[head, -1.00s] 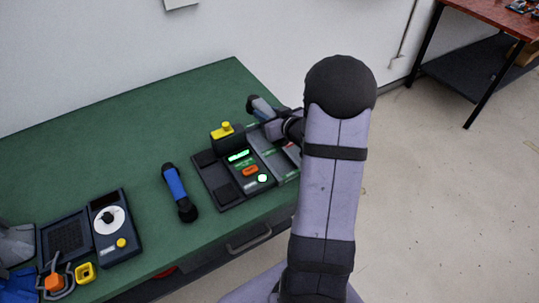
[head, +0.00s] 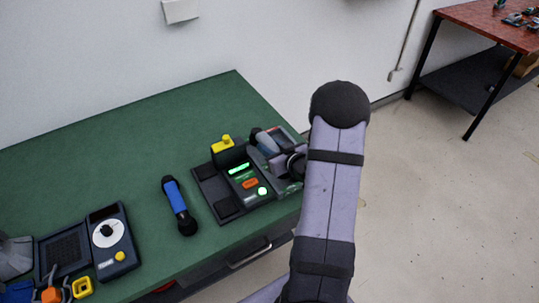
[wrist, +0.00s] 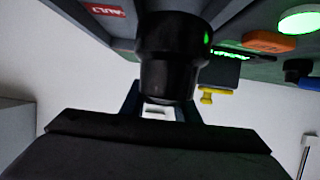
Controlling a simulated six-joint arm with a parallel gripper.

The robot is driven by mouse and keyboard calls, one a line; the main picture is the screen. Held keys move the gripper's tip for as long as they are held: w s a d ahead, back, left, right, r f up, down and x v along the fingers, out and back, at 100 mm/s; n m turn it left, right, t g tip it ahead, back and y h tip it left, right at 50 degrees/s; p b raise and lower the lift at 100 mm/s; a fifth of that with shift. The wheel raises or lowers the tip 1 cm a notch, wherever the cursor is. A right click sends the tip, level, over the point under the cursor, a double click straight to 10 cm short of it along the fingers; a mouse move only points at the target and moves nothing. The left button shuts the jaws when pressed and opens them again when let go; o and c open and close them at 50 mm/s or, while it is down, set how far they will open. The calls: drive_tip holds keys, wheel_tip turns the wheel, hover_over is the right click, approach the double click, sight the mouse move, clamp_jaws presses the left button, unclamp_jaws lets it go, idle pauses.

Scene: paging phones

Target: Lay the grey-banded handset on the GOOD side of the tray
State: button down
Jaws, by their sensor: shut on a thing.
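My gripper (head: 283,161) is shut on a dark handset with a greyish middle (head: 266,143), low over the tray (head: 297,189) at the right end of the test unit. In the wrist view the handset's black round end (wrist: 172,45) stands out between my fingers (wrist: 158,108). I cannot tell whether the handset touches the tray. My arm and the handset hide much of the tray and its GOOD label. A red label, apparently FAULT, (wrist: 103,10) shows at the top left of the wrist view.
The test unit (head: 240,184) has a lit green display, an orange button and a yellow knob (head: 227,141). A blue-banded handset (head: 175,200) lies left of it on the green table (head: 130,140). A dial unit (head: 112,240) stands further left. Bare table lies behind them.

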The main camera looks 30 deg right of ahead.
drive_tip(key=shift+f, duration=2.05)
drive_tip(key=shift+f, duration=0.1)
drive_tip(key=c, duration=1.4)
unclamp_jaws()
drive_tip(key=shift+o, duration=0.2)
